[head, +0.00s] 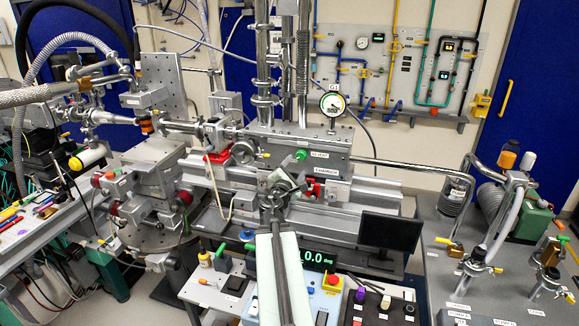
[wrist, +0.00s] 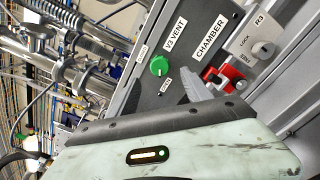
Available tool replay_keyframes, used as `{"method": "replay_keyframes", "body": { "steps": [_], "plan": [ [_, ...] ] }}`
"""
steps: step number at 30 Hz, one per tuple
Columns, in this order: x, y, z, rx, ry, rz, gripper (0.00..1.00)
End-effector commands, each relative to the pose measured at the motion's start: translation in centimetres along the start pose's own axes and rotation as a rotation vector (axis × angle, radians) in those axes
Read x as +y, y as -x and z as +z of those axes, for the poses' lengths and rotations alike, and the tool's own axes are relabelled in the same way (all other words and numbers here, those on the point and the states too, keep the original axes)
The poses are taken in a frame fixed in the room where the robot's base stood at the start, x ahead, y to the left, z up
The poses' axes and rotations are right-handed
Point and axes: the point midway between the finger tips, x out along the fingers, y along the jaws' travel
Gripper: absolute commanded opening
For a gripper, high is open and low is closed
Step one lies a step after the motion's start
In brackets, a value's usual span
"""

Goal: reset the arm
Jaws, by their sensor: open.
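My gripper (head: 284,186) is open and empty at the end of my raised arm, in front of the grey chamber housing (head: 338,146). In the wrist view, my pale gripper body with its dark edge fills the lower part, and a grey finger shows near the panel. The panel bears a green knob (wrist: 159,66) labelled V3 VENT, with a pointer mark and the word OPEN below it; the knob also shows in the head view (head: 301,155). A red latch (wrist: 224,76) sits by the CHAMBER label, right of the finger. I cannot tell if the gripper touches anything.
A black monitor (head: 390,232) stands right of my arm. A control box with a red button (head: 332,282) and a 0.0 readout (head: 318,257) are below. Benches with tools (head: 40,208) and valves (head: 476,258) flank both sides. Pipes and rails crowd the space around the gripper.

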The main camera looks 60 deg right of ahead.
Motion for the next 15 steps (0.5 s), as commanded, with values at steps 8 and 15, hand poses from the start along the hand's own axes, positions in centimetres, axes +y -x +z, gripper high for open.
{"method": "replay_keyframes", "body": {
  "steps": [8,15],
  "plan": [
    [0.7,0.3,-0.8,0.011,0.0,0.01,0.57],
    [10.7,7.0,-12.1,0.181,-0.017,0.15,0.57]
  ]
}}
